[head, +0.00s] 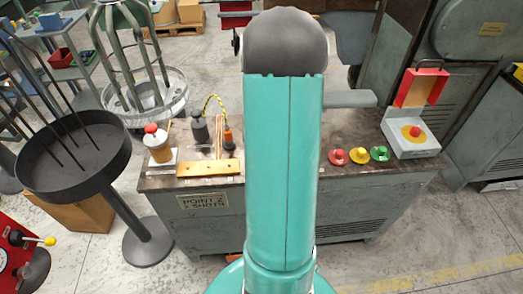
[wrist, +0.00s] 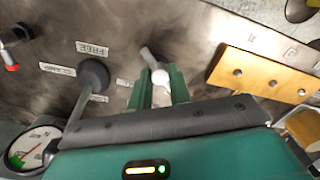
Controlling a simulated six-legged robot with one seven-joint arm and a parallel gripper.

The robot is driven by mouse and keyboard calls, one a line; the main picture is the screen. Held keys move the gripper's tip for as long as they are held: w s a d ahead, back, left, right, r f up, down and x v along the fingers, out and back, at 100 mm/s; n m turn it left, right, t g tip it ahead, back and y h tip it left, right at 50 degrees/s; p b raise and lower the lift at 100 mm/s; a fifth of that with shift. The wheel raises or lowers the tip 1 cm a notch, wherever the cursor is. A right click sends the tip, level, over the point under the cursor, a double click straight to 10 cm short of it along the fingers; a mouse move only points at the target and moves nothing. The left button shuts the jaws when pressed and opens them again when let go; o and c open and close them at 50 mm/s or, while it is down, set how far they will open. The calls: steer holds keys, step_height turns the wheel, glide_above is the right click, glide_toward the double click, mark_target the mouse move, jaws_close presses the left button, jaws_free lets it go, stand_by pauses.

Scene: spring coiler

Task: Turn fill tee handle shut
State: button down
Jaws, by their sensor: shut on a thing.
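In the wrist view, my gripper (wrist: 161,88) has its two green fingers closed around a small handle with a pale round knob (wrist: 160,77). A grey bar (wrist: 148,57) extends from the knob toward the upper left. This appears to be the fill tee handle, but no readable label confirms it. The handle stands at a worn metal panel (wrist: 200,35). In the head view my own teal arm covers the middle of the bench, and the gripper and handle are hidden.
In the wrist view, a black-knobbed lever (wrist: 93,75) stands close left of the fingers. A pressure gauge (wrist: 32,147) is at lower left and a bolted yellow block (wrist: 262,74) at right. In the head view, red, yellow and green buttons (head: 359,156) sit on the bench (head: 300,200).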

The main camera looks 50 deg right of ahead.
steer(key=c, duration=1.3)
jaws_free()
step_height(320, 180, up, 14)
steer(key=shift+f, duration=0.1)
